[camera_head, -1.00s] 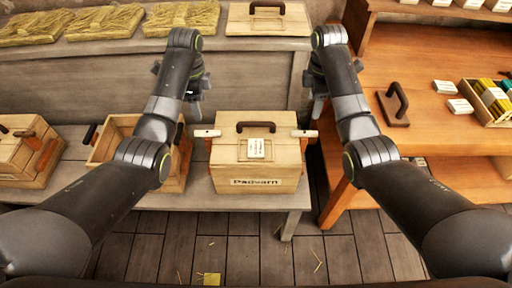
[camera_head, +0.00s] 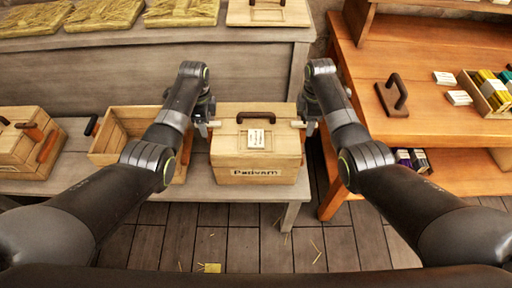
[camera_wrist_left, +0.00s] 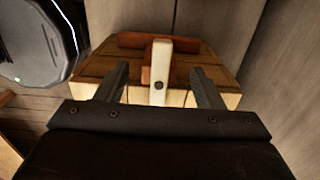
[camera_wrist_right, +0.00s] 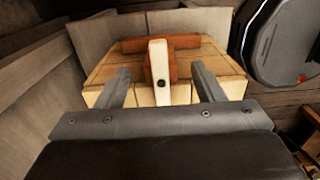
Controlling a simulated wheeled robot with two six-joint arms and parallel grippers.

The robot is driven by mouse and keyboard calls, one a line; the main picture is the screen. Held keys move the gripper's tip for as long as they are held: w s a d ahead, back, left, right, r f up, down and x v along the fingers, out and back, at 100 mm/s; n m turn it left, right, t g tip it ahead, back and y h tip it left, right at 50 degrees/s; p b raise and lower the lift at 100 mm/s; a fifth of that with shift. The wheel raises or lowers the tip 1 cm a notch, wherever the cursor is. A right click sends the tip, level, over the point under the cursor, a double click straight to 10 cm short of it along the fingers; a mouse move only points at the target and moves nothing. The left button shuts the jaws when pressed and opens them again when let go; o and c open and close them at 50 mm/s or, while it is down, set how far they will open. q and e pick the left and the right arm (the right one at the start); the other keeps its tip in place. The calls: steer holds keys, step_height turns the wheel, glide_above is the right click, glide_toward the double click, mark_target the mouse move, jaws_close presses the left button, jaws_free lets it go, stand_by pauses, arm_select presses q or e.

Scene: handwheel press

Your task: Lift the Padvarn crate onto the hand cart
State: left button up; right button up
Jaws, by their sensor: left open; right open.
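The Padvarn crate (camera_head: 256,160), a light wooden box with a dark top handle and a white card on its lid, stands on the low grey bench. My left gripper (camera_head: 208,124) is at its left side and my right gripper (camera_head: 304,122) at its right side. In the left wrist view, the open left fingers (camera_wrist_left: 160,88) stand on either side of a pale side handle (camera_wrist_left: 160,72). In the right wrist view, the open right fingers (camera_wrist_right: 160,90) likewise flank a pale side handle (camera_wrist_right: 159,64). Contact cannot be told. No hand cart is recognisable.
An open wooden crate (camera_head: 112,150) stands left of the Padvarn crate, close to my left arm. Another lidded crate (camera_head: 25,150) is further left. An orange wooden table (camera_head: 440,125) stands at the right.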

arm_select(q)
steer(key=shift+f, duration=2.75)
arm_select(e)
steer(key=shift+f, duration=2.75)
arm_select(q)
jaws_close()
arm_select(e)
jaws_close()
arm_select(q)
steer(key=shift+w+r, duration=0.15)
steer(key=shift+w, duration=0.1)
arm_select(e)
steer(key=shift+w+r, duration=0.2)
